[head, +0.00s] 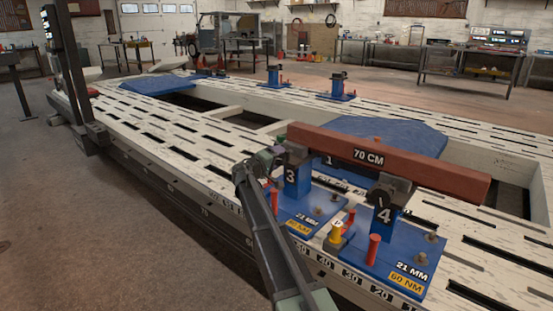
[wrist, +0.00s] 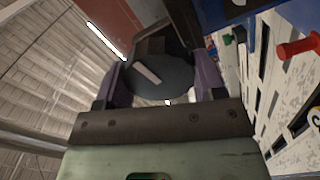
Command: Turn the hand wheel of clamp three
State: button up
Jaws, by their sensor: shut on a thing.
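Clamp three (head: 296,180) is a blue post marked 3 on a blue base plate, with a dark head under the red-brown beam (head: 430,170) marked 70 CM. My gripper (head: 272,158) is at the left side of the clamp's head. In the wrist view the hand wheel (wrist: 172,78) is a dark round disc with a pale bar mark on its face. The purple fingers of my gripper (wrist: 163,82) stand on either side of the wheel and are shut on it. In the head view the wheel is mostly hidden by my gripper.
Clamp four (head: 384,226) stands to the right under the same beam. The slotted pale bench (head: 190,150) is open to the left. More blue clamps (head: 337,85) stand at the far side.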

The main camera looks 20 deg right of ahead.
jog(key=n, duration=0.4)
jog(key=shift+f+n, duration=0.1)
jog(key=shift+n, duration=0.2)
jog(key=n, duration=0.3)
jog(key=shift+n, duration=0.4)
jog(key=n, duration=0.4)
jog(key=shift+s+f+n, duration=0.1)
jog(key=shift+n, duration=1.8)
jog(key=o, duration=0.9)
jog(key=shift+o, duration=0.2)
